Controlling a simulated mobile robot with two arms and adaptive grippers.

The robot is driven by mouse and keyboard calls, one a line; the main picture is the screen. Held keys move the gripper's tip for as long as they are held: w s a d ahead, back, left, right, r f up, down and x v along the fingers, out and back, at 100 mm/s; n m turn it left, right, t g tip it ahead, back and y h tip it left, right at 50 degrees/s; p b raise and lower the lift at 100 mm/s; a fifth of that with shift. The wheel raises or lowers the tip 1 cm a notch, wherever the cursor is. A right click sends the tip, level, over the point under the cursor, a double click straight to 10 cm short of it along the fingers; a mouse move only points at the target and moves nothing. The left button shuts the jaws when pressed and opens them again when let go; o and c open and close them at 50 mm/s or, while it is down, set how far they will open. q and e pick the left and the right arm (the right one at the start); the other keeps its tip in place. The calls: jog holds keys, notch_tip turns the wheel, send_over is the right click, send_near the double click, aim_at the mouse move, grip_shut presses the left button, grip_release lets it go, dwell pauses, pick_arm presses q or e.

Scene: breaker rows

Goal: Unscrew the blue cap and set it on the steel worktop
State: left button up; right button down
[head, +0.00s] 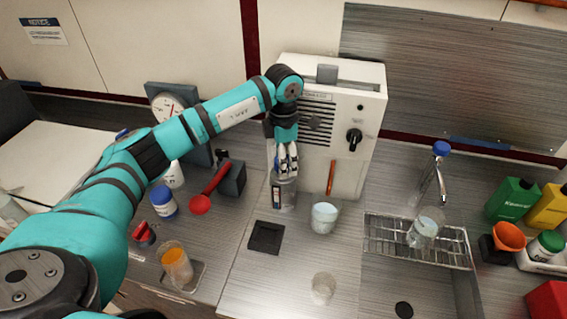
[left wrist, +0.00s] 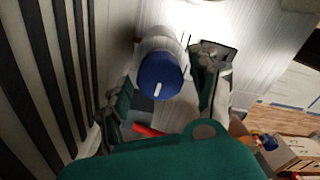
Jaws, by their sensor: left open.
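My left gripper (head: 288,168) is open and points down over a clear jar (head: 284,195) standing on the steel worktop (head: 340,270), close against the front of a white machine. In the left wrist view, the blue cap (left wrist: 160,75), round with a white line on its top, sits between the spread fingers of the left gripper (left wrist: 163,85). My right gripper is not in view.
The white machine (head: 350,185) rises behind the jar. A beaker (head: 324,218) stands just right of it. A dark square pad (head: 266,237) lies in front. A wire rack (head: 385,238) and tap (head: 440,175) are at the right. Bare worktop shows around the front cup (head: 323,288).

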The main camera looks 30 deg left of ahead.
pick_arm(q)
jog(key=shift+f+m+b, duration=0.15)
jog(key=shift+m+b, duration=0.2)
jog(key=shift+m, duration=0.05)
jog(key=m+b, duration=0.1)
jog(key=m, duration=0.2)
jog(key=shift+b, duration=0.35)
jog(key=m+b, duration=0.2)
jog(key=m, duration=0.3)
jog(key=m+b, duration=0.1)
jog(key=m, duration=0.4)
jog(key=m+b, duration=0.1)
jog(key=m, duration=0.3)
